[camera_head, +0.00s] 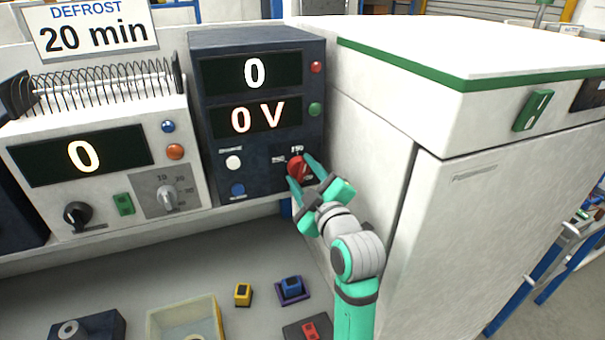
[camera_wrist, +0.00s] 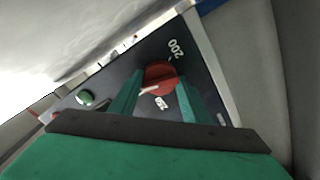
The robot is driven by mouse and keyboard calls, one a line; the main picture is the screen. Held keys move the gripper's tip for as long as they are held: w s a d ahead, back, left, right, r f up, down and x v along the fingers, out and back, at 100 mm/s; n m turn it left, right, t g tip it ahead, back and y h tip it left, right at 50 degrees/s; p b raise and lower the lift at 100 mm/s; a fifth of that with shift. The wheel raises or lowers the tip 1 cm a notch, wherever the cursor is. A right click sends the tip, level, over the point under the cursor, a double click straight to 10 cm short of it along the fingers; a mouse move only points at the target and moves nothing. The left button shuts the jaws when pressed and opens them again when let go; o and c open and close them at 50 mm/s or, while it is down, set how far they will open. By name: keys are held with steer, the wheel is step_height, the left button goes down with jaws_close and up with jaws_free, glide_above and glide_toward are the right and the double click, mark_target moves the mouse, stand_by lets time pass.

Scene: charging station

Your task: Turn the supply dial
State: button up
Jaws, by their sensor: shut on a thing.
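The supply dial (camera_head: 296,168) is a red knob on the lower right of the dark blue supply unit (camera_head: 264,140), whose displays read "0" and "0 V". In the wrist view the red dial (camera_wrist: 161,76) shows a white pointer mark, with "200" and "250" printed around it. My gripper (camera_head: 301,172) has its green fingers on both sides of the dial and is shut on it. The fingers hide part of the dial's scale.
A white cabinet (camera_head: 500,220) stands close on the right. A white unit (camera_head: 95,150) reading "0", with knobs and a coil on top, is on the left. Below lie a yellow tray (camera_head: 155,322), a yellow block (camera_head: 243,294) and a blue block (camera_head: 291,286).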

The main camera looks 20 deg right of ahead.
steer(key=o, duration=1)
steer(key=shift+o, duration=0.2)
steer(key=s, duration=1)
steer(key=shift+s+d, duration=0.2)
steer(key=shift+s, duration=0.2)
